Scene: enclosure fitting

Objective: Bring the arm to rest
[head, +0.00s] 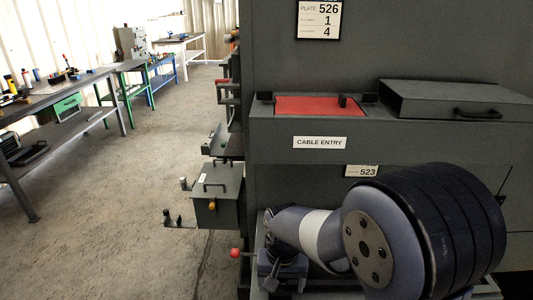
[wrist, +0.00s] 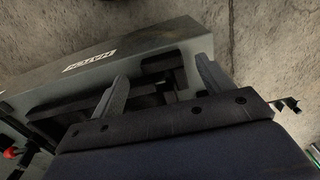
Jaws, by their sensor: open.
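My gripper (wrist: 161,68) is open in the wrist view, its two grey fingers spread apart with nothing held between them. Beyond the fingers is a dark grey box-like body with a white label (wrist: 90,60) that reads upside down, and black bars lie close behind the fingertips. I cannot tell whether the fingers touch them. In the head view my arm is folded low at the right, in front of the dark enclosure (head: 400,140). The fingers cannot be made out there.
A red panel (head: 318,106) and a grey cover with a handle (head: 455,97) lie on the ledge above the CABLE ENTRY label (head: 319,142). A grey box (head: 218,195) juts out left of the enclosure. Workbenches (head: 70,90) line the left; the concrete floor (head: 130,190) between is clear.

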